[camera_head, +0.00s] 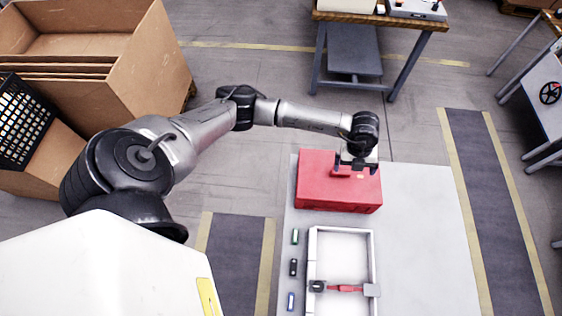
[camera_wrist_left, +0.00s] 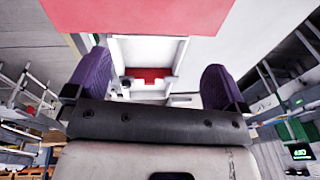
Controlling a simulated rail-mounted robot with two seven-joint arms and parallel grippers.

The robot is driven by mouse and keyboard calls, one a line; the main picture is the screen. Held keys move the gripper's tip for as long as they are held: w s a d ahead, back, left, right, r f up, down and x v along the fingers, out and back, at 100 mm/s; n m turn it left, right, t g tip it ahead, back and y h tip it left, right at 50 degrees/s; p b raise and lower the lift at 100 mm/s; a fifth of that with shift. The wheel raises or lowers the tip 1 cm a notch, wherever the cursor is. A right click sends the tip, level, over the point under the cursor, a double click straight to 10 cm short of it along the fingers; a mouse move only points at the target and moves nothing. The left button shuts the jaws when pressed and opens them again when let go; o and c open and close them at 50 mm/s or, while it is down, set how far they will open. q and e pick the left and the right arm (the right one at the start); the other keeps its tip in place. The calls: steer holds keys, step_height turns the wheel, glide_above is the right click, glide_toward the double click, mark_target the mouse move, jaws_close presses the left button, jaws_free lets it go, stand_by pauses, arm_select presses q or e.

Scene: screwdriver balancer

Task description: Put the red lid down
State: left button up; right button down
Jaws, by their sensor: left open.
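The red lid (camera_head: 325,180) sits on top of a red box at the far left of the pale table. It lies flat there, with a small raised red part near its middle. My left gripper (camera_head: 356,165) is open over the lid's far right part, and I cannot tell whether it touches the lid. In the left wrist view, the purple fingers of the left gripper (camera_wrist_left: 157,85) are spread wide with nothing held between them. A flat red surface (camera_wrist_left: 150,15) fills the top of that view. My right gripper is not in view.
A white frame (camera_head: 312,255) with a red piece (camera_head: 345,289) lies nearer on the table (camera_head: 425,240). The table's right side is clear. Cardboard boxes (camera_head: 135,60) stand at far left.

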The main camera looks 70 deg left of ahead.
arm_select(q)
steer(key=s+d+r+m+t+h, duration=0.1)
steer(key=s+d+r+h, duration=0.1)
steer(key=d+h, duration=0.5)
steer(key=s+d+r+m+t+h, duration=0.1)
steer(key=s+d+r+h, duration=0.15)
steer(key=d, duration=0.85)
step_height(320, 180, up, 10)
steer(key=d+n+t+h, duration=0.2)
steer(key=n+t+h, duration=0.2)
steer(key=n+t, duration=0.45)
steer(key=s+a+f+n+t+y, duration=0.2)
steer(key=s+a+f+n+y, duration=0.15)
steer(key=a+n+y, duration=0.4)
steer(key=s+a+f+n+t+y, duration=0.2)
steer(key=a+f+n+y, duration=0.2)
steer(key=a+n+y, duration=0.35)
steer(key=s+f+g, duration=0.4)
steer(key=s+g, duration=0.1)
steer(key=s, duration=0.4)
steer(key=s+f+g, duration=0.4)
steer(key=s+g, duration=0.2)
steer(key=s, duration=0.3)
steer(key=shift+s+d+f+n, duration=0.2)
steer(key=shift+d+n, duration=0.15)
steer(key=shift+d, duration=0.1)
